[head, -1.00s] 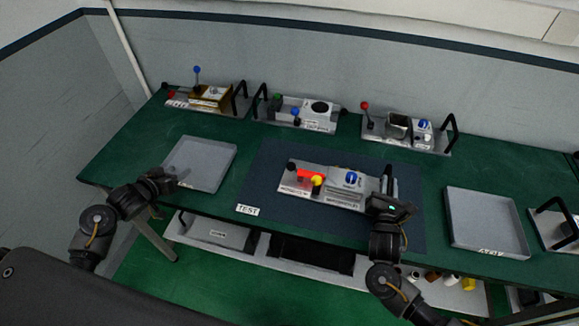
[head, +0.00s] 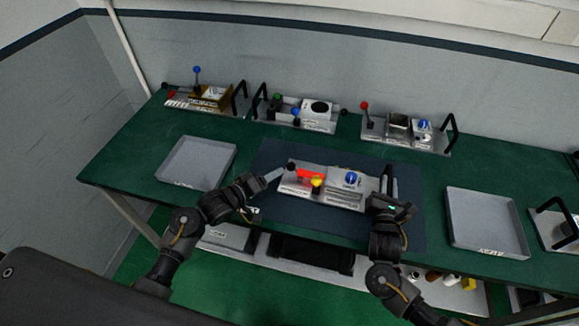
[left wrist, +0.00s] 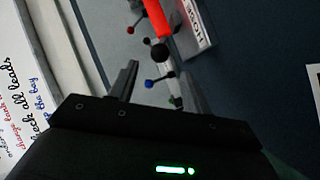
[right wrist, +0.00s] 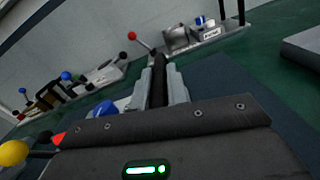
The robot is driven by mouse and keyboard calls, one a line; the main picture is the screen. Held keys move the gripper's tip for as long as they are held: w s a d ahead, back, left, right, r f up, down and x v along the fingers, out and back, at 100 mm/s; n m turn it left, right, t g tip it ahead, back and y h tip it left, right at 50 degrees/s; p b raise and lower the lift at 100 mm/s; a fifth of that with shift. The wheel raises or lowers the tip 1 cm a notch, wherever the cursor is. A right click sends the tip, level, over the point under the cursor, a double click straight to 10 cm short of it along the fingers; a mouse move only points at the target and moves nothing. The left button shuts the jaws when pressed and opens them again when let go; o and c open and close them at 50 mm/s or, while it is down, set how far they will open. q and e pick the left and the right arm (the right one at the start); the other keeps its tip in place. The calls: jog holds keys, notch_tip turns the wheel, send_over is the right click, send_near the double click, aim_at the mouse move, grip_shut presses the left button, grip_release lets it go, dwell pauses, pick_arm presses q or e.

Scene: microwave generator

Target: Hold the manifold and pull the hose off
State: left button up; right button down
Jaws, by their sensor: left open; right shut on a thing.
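The manifold (head: 350,200) is a pale metal unit on the dark test mat, with a blue knob and a yellow knob. The bright red hose (head: 311,177) sits at its left end, with a black ball (head: 291,167) at the hose's outer end. The hose (left wrist: 158,18) and ball (left wrist: 159,52) also show in the left wrist view, ahead of the fingers. My left gripper (head: 272,176) is open and empty, just left of the ball. My right gripper (head: 388,190) is shut on the manifold's black handle at its right end; the handle (right wrist: 158,75) shows between its fingers.
Grey trays stand left (head: 197,162) and right (head: 487,222) of the test mat (head: 270,220). Several other units with levers and handles line the bench's back edge. A lower shelf under the front edge holds small items.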

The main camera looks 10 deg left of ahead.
aim_at(289, 167)
pick_arm(q)
jog(key=x, duration=0.8)
jog(key=shift+f, duration=0.1)
grip_shut()
jog(key=shift+a, duration=0.15)
